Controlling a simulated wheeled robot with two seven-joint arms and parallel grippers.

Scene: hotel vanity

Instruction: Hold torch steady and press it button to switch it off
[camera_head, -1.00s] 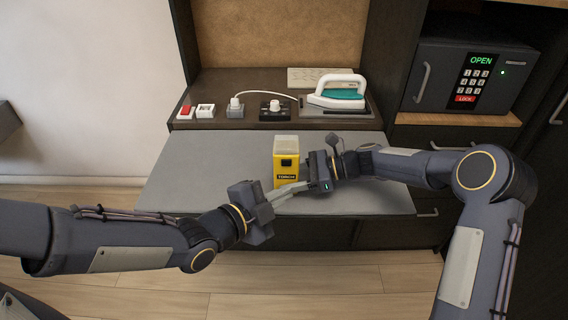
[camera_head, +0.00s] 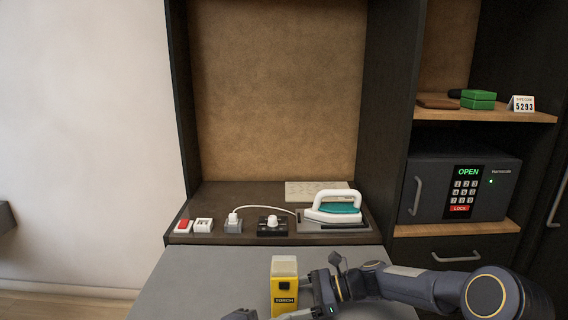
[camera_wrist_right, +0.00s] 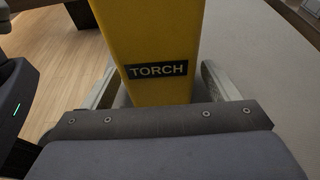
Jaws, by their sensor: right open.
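The yellow torch (camera_head: 284,293) stands upright on the grey surface (camera_head: 190,275), with a pale cap on top, a small black square on its front and a "TORCH" label. In the right wrist view the torch (camera_wrist_right: 150,40) stands between the two fingers of my right gripper (camera_wrist_right: 157,78). These fingers are open, one on each side; contact cannot be told. In the head view my right gripper (camera_head: 305,311) comes in from the right, low beside the torch. My left gripper (camera_head: 242,314) is mostly cut off at the bottom edge, left of the torch, and its fingers are unclear.
A safe (camera_head: 460,188) reading OPEN stands right. The grey surface left of the torch is clear.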

